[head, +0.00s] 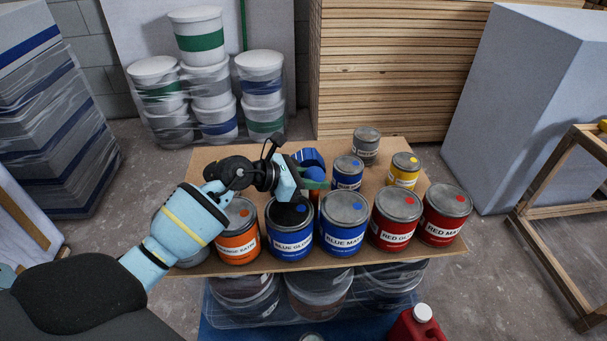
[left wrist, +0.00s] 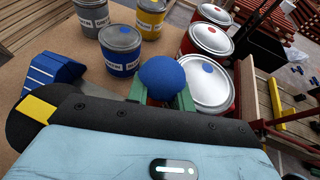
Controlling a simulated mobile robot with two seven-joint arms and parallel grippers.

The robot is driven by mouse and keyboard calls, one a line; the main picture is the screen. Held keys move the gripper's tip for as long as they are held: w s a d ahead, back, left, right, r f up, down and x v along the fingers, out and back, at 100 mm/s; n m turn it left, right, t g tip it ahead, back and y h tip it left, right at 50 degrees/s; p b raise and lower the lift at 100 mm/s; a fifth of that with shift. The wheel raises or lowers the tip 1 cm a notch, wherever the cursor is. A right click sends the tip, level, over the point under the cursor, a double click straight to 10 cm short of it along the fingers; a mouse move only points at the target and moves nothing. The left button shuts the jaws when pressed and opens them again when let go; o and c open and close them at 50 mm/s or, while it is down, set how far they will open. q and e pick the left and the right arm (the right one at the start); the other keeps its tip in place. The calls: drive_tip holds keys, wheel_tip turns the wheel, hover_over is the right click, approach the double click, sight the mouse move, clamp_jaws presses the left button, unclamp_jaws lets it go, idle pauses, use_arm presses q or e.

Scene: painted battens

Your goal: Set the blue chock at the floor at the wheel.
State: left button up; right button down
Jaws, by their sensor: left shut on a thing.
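My left gripper (head: 314,184) reaches over the board table of paint cans. Its green fingers are shut on a blue round-topped thing (head: 315,173), which also shows between the fingers in the left wrist view (left wrist: 162,76). A little red shows below its blue top. The rest is hidden by the gripper. A blue wedge-like piece with pale stripes (left wrist: 50,72) lies beside the gripper in the left wrist view. It shows partly behind the gripper in the head view (head: 308,156). I cannot tell which blue thing is the chock. No wheel can be made out.
Several paint cans, such as a blue can (head: 344,224) and a red can (head: 396,220), crowd the front of the board (head: 215,157). Wrapped tubs stand below it. A wooden frame (head: 560,205) stands at the right. Concrete floor (head: 485,265) is bare between the table and the frame.

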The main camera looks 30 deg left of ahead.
use_arm(q)
clamp_jaws()
use_arm(e)
drive_tip(key=shift+s, duration=0.1)
use_arm(q)
drive_tip(key=shift+r, duration=0.1)
use_arm(e)
drive_tip(key=shift+s, duration=0.3)
